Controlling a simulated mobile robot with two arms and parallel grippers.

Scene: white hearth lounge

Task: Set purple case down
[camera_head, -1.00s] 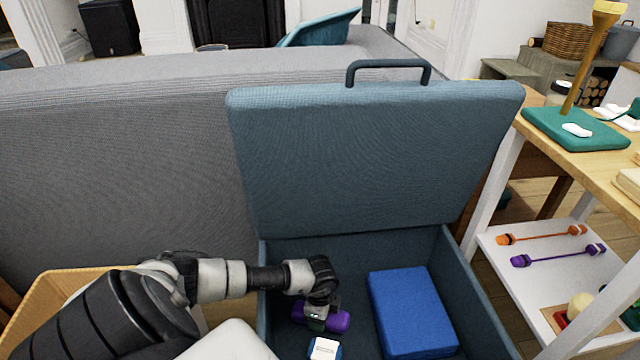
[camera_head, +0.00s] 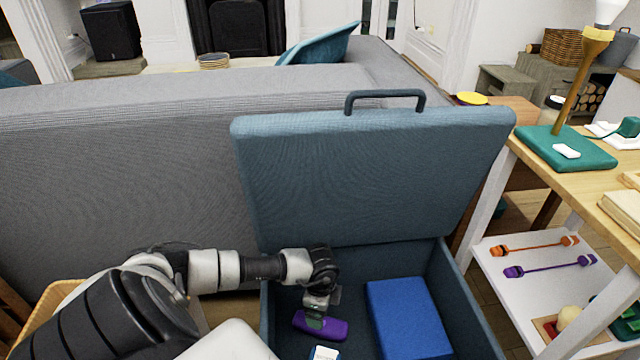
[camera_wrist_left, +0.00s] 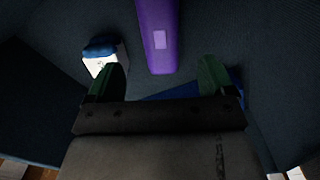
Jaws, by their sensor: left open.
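The purple case (camera_head: 334,329) lies on the floor of the open blue-grey storage box (camera_head: 474,287). It also shows in the left wrist view (camera_wrist_left: 156,30) as a long purple block with a pale label, lying beyond the fingertips. My left gripper (camera_head: 316,318) reaches down into the box just over the case. In the left wrist view its green-tipped fingers (camera_wrist_left: 163,77) are spread apart with nothing between them, and the case is clear of them. My right gripper is in neither view.
A blue block (camera_head: 408,318) lies right of the case in the box. A small white-and-blue item (camera_head: 325,353) is nearer. The raised lid (camera_head: 370,175) stands behind, against the grey sofa (camera_head: 120,180). A shelf table (camera_head: 560,165) stands at right.

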